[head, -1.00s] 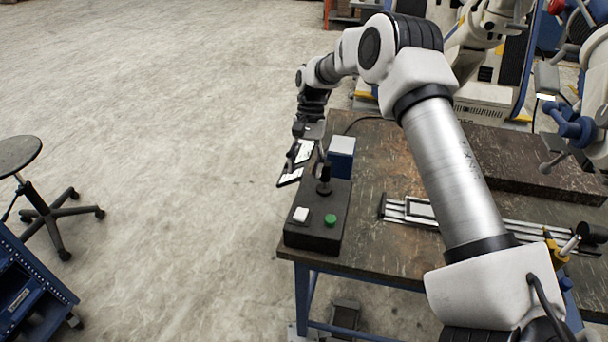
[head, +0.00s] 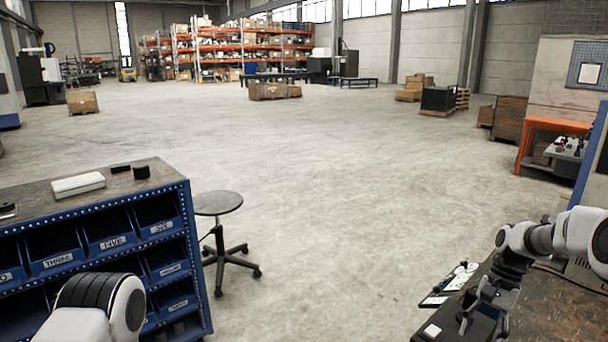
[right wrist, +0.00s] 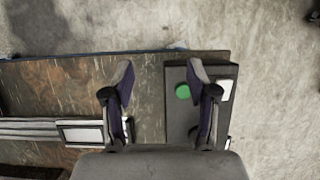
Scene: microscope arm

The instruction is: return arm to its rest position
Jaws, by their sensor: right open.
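My right gripper (head: 482,303) is at the lower right of the head view, over the left end of the worn workbench (head: 560,310). In the right wrist view my right gripper (right wrist: 160,75) is open with nothing between its fingers. Below it lie the bench top (right wrist: 70,80) and a dark control box (right wrist: 208,110) with a green button (right wrist: 182,91) and a white button (right wrist: 225,90). The box also shows partly in the head view (head: 428,331). No microscope arm is recognisable in the current views. Only a link of my left arm shows; its gripper is out of frame.
A blue bin cabinet (head: 178,195) stands at the left, with a white box (head: 78,184) on top. A stool (head: 217,204) stands beside it. The open floor (head: 320,180) lies between cabinet and bench. A silver rail with a framed plate (right wrist: 82,133) lies on the bench.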

